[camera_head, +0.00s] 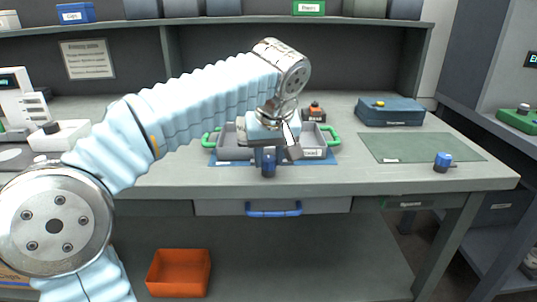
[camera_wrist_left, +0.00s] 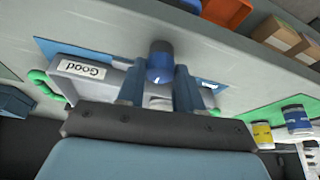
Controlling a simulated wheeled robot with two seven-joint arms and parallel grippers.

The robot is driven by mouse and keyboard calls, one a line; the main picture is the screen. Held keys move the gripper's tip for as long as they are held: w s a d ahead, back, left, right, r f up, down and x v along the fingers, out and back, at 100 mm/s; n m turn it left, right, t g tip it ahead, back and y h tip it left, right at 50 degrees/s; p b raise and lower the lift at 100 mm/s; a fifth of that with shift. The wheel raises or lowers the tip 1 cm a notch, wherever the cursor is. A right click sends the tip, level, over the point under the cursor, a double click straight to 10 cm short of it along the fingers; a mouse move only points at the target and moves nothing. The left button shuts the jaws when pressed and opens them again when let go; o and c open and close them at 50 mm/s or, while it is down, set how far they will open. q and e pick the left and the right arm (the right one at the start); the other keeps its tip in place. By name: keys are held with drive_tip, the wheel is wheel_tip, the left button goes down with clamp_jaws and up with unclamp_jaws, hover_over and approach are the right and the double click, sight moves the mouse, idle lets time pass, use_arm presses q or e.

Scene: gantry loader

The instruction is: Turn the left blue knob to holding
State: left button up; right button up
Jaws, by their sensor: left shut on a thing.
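The left blue knob (camera_head: 268,165) stands at the front of the worktop, before the grey tray. It also shows in the wrist view (camera_wrist_left: 160,62), between the two fingertips. My left gripper (camera_head: 274,149) reaches down over the tray's front and is shut on this knob; its fingers (camera_wrist_left: 159,88) lie one on each side of it. The gripper partly covers the knob, and I cannot read its setting. Another blue knob (camera_head: 442,162) stands far right, beside the green mat. My right gripper is not in view.
The grey tray (camera_head: 231,152) with green handles and a "Good" label sits on a blue mat, close behind the knob. A blue case (camera_head: 389,111) and green mat (camera_head: 410,147) lie to the right. A drawer with a blue handle (camera_head: 273,210) is below the worktop.

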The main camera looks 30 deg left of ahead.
use_arm(q)
drive_tip(key=shift+n, duration=0.4)
drive_tip(key=o, duration=1)
drive_tip(key=shift+o, duration=0.2)
drive_tip(key=shift+r, duration=0.1)
drive_tip(key=v, duration=1.3)
drive_tip(key=shift+d+r, duration=0.2)
drive_tip(key=shift+r, duration=0.15)
drive_tip(key=shift+w, duration=0.15)
